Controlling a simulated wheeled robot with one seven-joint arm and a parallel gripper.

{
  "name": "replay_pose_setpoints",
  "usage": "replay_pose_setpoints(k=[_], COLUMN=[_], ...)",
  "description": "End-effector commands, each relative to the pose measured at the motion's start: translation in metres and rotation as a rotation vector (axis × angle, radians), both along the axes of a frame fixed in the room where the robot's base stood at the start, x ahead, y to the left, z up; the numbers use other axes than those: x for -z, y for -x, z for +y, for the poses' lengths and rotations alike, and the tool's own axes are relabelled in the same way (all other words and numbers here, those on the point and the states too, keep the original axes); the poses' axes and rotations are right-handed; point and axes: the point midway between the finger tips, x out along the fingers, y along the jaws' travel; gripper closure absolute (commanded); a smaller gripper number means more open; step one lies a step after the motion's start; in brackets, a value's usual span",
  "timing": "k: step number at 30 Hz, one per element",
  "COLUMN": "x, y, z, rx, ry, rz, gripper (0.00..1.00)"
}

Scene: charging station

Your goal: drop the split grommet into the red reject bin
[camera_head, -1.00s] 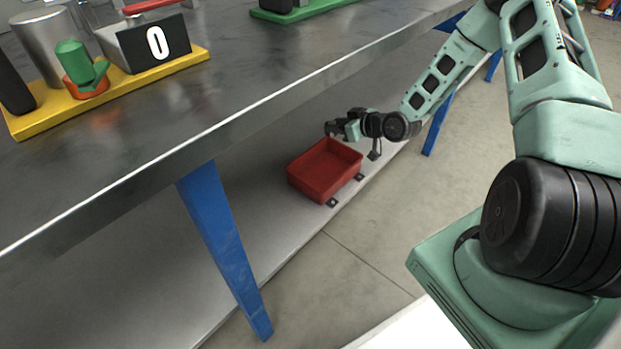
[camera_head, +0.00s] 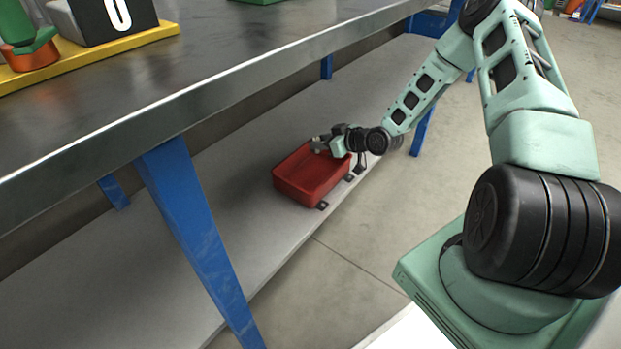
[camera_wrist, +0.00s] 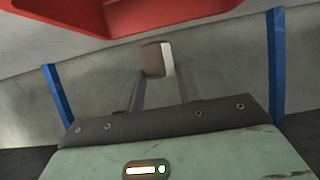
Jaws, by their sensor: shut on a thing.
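The red reject bin (camera_head: 300,192) stands on the lower shelf under the workbench, open side up. Its red wall also fills the top of the wrist view (camera_wrist: 125,28). My gripper (camera_head: 320,145) is at the bin's far right side, close to its rim. In the wrist view my gripper (camera_wrist: 156,72) is shut on a small brown-grey piece (camera_wrist: 153,58) with a pale right side, which I take for the split grommet. Its split cannot be made out. The piece shows just below the bin's wall in that view; its height over the rim cannot be told.
The metal workbench top (camera_head: 200,85) overhangs the shelf (camera_head: 150,260). A blue leg (camera_head: 195,235) stands at the front left and another blue leg (camera_head: 421,132) beyond my arm. A yellow board (camera_head: 95,52) with parts lies on the bench. Floor to the right is clear.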

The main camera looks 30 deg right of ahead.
Motion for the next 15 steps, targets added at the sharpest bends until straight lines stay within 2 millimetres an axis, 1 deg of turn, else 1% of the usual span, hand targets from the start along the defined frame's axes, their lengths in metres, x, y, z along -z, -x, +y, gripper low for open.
replay_pose_setpoints(k=[5,6,8,15], x=[-0.0009,-0.0009,-0.0009,-0.0008], y=[-0.0001,-0.0001,-0.0001,0.0001], z=[0.0,0.0,0.0,0.0001], rx=[0.0,0.0,0.0,0.0], ry=[0.0,0.0,0.0,0.0], rz=[0.0,0.0,0.0,0.0], gripper=[0.87,0.57,0.4,0.4])
